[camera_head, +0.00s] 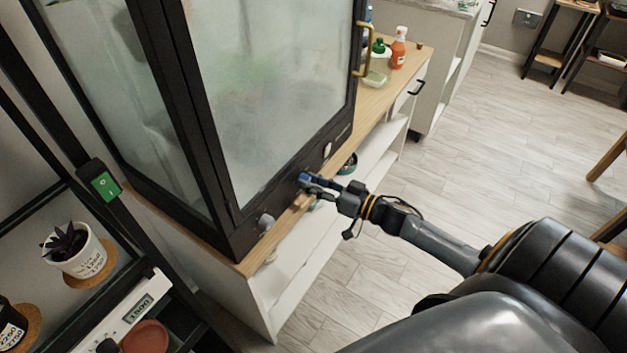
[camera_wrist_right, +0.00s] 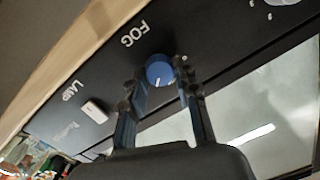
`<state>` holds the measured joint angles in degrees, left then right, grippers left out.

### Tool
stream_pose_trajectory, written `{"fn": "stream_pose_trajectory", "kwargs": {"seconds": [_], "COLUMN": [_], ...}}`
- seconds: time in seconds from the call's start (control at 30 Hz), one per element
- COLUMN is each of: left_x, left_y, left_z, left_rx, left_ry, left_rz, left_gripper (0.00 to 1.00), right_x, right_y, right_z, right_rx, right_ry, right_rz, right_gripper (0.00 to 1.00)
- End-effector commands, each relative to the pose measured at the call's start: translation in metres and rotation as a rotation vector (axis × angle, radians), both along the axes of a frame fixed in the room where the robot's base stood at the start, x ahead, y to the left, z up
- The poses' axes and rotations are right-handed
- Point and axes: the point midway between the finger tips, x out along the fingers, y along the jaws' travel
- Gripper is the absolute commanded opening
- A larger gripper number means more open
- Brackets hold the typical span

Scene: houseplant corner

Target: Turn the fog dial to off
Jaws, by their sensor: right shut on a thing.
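The fog dial is a round blue knob (camera_wrist_right: 160,70) on the black base strip of the glass cabinet (camera_head: 285,95). The word FOG is printed beside it in the right wrist view. A short white mark shows on the dial's face, toward the fingers' side. My right gripper (camera_wrist_right: 165,92) has one finger on each side of the dial and is shut on it. In the head view the right gripper (camera_head: 308,182) reaches the cabinet's front lower strip from the right and mostly hides the dial. My left gripper is not in view.
A white lamp switch (camera_wrist_right: 95,110) sits on the same strip, marked LAMP. A pale knob (camera_head: 266,222) is on the strip's near end. Bottles, including an orange one (camera_head: 398,48), stand on the wooden top beyond. Open floor lies at right.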

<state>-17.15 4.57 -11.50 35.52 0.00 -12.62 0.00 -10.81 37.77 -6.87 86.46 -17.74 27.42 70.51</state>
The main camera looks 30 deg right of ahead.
Motion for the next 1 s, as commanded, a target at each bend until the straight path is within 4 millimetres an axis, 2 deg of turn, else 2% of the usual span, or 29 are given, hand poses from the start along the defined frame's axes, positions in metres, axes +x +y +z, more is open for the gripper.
{"fn": "stream_pose_trajectory", "kwargs": {"seconds": [0.4,1.0], "left_x": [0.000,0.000], "left_y": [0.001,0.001], "left_z": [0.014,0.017], "left_rx": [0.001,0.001], "left_ry": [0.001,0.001], "left_rz": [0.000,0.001], "left_gripper": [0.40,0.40], "right_x": [0.000,-0.001], "right_y": [0.001,0.003], "right_z": [0.002,0.001], "right_rx": [-0.365,-0.892], "right_ry": [-0.152,-0.369], "right_rz": [-0.002,-0.002], "right_gripper": [0.00,0.00]}}
